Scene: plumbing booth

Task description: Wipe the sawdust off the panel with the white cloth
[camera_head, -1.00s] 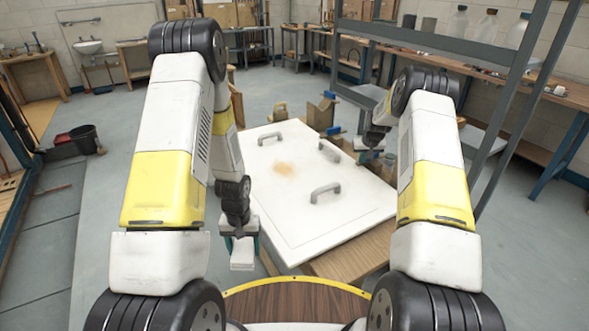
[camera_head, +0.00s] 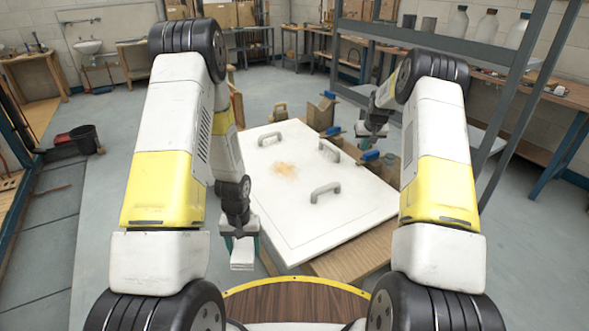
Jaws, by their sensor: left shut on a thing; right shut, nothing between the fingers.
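The white panel (camera_head: 330,225) lies flat on a wooden support and carries several grey handles. A patch of tan sawdust (camera_head: 285,169) lies on it, left of its middle. My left gripper (camera_head: 243,250) hangs beside the panel's near left edge. It is shut on the folded white cloth (camera_head: 242,262), which is held apart from the sawdust. My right gripper (camera_head: 371,131) is past the panel's far right side, shut and empty, small in the view and partly hidden by my own arm.
Blue-handled clamps (camera_head: 369,155) stand along the panel's right edge. A grey steel shelf frame (camera_head: 430,38) rises at the right. A black bucket (camera_head: 84,139) stands on the floor at left.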

